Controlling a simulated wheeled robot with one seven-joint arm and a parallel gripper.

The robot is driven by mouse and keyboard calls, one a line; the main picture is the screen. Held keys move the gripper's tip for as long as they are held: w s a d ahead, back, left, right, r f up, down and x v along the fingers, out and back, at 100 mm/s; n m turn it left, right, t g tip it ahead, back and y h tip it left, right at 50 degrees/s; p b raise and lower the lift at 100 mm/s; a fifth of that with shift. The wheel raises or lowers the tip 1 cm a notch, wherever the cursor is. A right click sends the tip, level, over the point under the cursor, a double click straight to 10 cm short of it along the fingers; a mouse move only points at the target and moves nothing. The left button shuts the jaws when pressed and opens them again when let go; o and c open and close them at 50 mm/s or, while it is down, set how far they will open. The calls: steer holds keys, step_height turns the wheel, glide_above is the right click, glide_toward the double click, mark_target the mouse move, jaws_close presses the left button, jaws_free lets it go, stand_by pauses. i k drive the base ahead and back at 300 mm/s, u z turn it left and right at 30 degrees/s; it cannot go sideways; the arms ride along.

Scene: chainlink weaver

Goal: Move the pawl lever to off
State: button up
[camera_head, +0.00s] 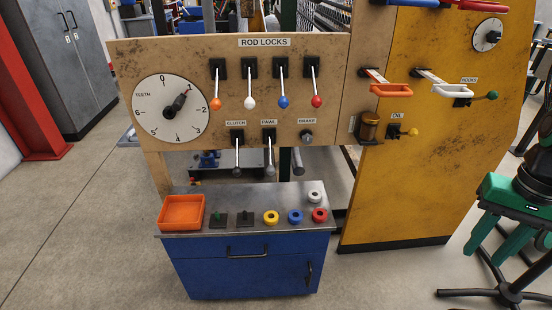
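The pawl lever (269,156) is in the lower row of the brown panel, under a small label reading PAWL. It has a dark mount and a grey rod with a dark grey knob, and it hangs down toward the viewer. The clutch lever (237,155) hangs in a similar way to its left. The brake control (306,137) is to its right, with a round dark mount. No on or off marking is readable at the pawl lever.
Above are rod-lock levers with orange (216,103), white, blue and red knobs. A blue cabinet (248,270) stands below, carrying an orange tray (181,228) and several coloured rings. A yellow panel (430,170) is at right, with a green-and-black object (510,193) beyond. Floor is clear at left.

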mark_target(271, 170)
steer(key=z, duration=1.8)
steer(key=k, duration=0.8)
steer(key=u, duration=1.85)
steer(key=i, duration=0.5)
